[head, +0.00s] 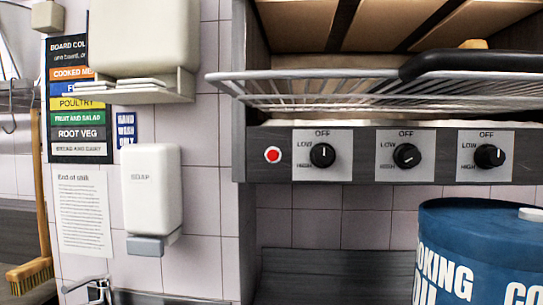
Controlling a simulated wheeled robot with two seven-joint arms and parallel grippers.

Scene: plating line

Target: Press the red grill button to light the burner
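The red grill button (273,155) is a small round red disc with a pale rim. It sits at the left end of the dark front panel (257,170) of the grill, left of three black knobs. The left knob (322,155), the middle knob (406,155) and the right knob (489,156) each sit on a white plate marked OFF, LOW and HIGH. I see no flame or glow at the grill. Neither of my grippers shows in the head view, and nothing covers the button.
A wire rack (300,88) with a dark handle (470,62) juts out above the panel. A blue cooking oil drum (470,235) stands at the lower right. A white soap dispenser (152,190) hangs on the tiled wall at left, above a tap (88,284). Space before the button looks clear.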

